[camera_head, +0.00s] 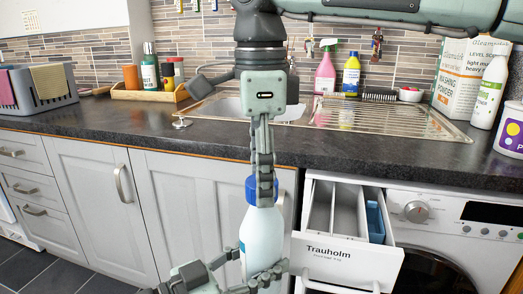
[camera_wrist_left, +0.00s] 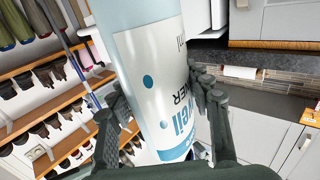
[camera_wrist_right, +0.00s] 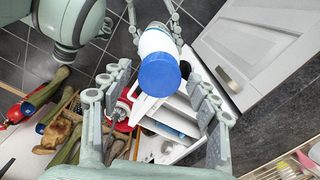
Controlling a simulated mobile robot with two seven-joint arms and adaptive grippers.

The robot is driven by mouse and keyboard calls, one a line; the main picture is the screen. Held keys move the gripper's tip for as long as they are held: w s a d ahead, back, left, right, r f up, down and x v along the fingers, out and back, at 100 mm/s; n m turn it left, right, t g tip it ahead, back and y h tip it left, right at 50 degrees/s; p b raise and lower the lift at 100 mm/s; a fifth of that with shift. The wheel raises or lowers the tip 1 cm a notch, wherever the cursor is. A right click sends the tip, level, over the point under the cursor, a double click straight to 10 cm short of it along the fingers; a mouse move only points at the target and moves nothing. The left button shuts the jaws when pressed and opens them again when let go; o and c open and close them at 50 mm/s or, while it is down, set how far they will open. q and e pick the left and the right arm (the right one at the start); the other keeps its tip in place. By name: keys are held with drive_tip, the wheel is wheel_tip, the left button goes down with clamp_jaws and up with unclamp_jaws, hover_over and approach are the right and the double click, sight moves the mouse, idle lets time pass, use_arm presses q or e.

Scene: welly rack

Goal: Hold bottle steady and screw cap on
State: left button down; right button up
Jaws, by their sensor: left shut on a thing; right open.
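A white bottle (camera_head: 262,238) stands upright in front of the cabinets with a blue cap (camera_head: 251,190) at its top. My left gripper (camera_head: 255,279) is shut on the bottle's lower part. In the left wrist view the bottle's label (camera_wrist_left: 155,85) lies between its fingers. My right gripper (camera_head: 264,198) comes down from above, partly hiding the cap. In the right wrist view the cap (camera_wrist_right: 158,74) sits between its open fingers, with gaps showing on both sides. The cap sits on the bottle's neck; how tightly it is screwed cannot be told.
The open detergent drawer (camera_head: 338,258) of the washing machine (camera_head: 432,212) juts out just right of the bottle. The dark worktop (camera_head: 110,118) with sink (camera_head: 235,108) runs behind. A pink spray bottle (camera_head: 325,75) and other cleaners stand at the back.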

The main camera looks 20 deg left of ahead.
drive_tip(key=shift+f, duration=0.45)
drive_tip(key=c, duration=1.3)
drive_tip(key=o, duration=1.4)
drive_tip(key=shift+r, duration=0.15)
wheel_tip(320, 180, up, 12)
drive_tip(key=shift+f, duration=0.1)
